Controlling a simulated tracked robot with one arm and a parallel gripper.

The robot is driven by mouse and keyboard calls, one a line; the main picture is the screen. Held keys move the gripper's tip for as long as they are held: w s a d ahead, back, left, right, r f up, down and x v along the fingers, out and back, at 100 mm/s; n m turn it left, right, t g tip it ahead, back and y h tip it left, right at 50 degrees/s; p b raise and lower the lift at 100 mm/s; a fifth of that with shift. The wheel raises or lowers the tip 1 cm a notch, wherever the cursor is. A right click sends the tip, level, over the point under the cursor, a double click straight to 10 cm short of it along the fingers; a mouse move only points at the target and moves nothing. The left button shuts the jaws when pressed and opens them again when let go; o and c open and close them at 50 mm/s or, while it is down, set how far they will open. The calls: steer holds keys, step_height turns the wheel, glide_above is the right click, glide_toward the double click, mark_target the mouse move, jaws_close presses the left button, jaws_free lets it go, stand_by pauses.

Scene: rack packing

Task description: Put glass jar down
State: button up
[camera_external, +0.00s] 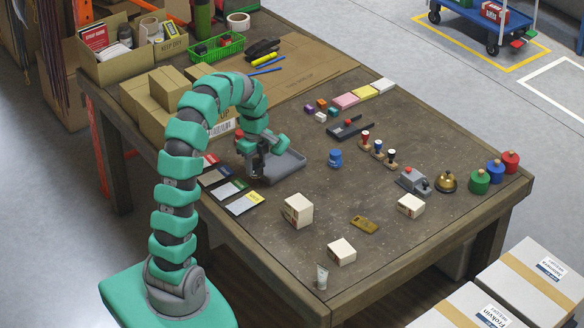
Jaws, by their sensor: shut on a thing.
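My gripper (264,151) is low over the grey tray (290,171) at the left-middle of the table. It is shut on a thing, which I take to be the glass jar. The jar is too small and too covered by the fingers to make out clearly. I cannot tell whether it touches the tray.
Coloured cards (245,203) lie left of the tray. White boxes (298,210), a brown phone-like item (364,225) and a white tube (322,277) stand toward the front. A blue item (335,158) and stamps (378,147) are to the right. Cartons (168,88) stand behind my arm.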

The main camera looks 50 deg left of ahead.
steer(key=w+a, duration=0.2)
steer(key=w, duration=0.2)
steer(key=w+a+f+b, duration=0.1)
steer(key=w+a, duration=0.1)
steer(key=w, duration=0.2)
steer(key=w+a+b, duration=0.1)
steer(key=w+a, duration=0.1)
steer(key=w, duration=0.3)
steer(key=shift+a+f, duration=0.25)
steer(key=shift+f+b, duration=0.45)
steer(key=shift+f, duration=1.3)
steer(key=shift+f, duration=0.1)
steer(key=o, duration=1)
steer(key=shift+o, duration=0.2)
step_height(320, 180, up, 12)
steer(key=p, duration=0.2)
steer(key=shift+p, duration=0.3)
